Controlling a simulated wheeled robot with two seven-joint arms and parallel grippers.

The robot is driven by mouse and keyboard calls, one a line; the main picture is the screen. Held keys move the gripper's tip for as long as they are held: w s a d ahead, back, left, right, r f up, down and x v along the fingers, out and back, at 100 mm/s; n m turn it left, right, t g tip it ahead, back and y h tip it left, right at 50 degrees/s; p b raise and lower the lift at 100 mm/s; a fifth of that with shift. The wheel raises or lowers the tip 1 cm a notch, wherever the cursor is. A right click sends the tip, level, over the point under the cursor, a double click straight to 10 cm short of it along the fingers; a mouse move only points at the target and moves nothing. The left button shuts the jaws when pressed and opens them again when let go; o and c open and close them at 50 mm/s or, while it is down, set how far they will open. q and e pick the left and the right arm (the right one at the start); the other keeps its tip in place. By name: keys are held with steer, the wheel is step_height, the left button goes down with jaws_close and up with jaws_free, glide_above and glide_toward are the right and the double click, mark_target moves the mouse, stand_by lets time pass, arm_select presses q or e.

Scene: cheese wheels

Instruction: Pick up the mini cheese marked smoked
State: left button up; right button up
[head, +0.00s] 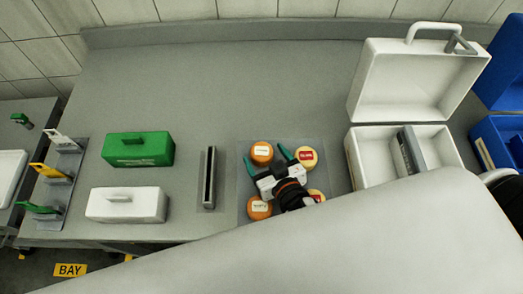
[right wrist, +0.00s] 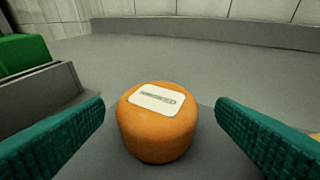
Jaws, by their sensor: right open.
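Several orange mini cheeses sit on a grey mat (head: 245,190). The far left one (head: 262,153) has a white label, and the near left one (head: 259,208) also has a pale label. The far right one (head: 306,156) has a red label. The near right one (head: 317,196) is partly hidden by my arm. I cannot read which is marked smoked. My right gripper (head: 264,154) is open at the far left cheese. In the right wrist view this cheese (right wrist: 157,122) stands upright between the green fingers, apart from both; its label is too blurred to read. My left gripper is out of view.
An open white case (head: 357,165) with a grey divider stands right of the mat. A narrow dark slotted holder (head: 210,178), a green box (head: 138,149) and a white box (head: 127,205) stand to the left. The counter behind the mat is clear.

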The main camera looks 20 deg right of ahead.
mark_target(259, 148)
steer(key=p+x, duration=0.1)
steer(key=x, duration=0.2)
steer(key=shift+w+a, duration=0.15)
steer(key=shift+w, duration=0.25)
steer(key=shift+w+f, duration=0.25)
steer(key=shift+w, duration=0.05)
steer(key=shift+c, duration=0.4)
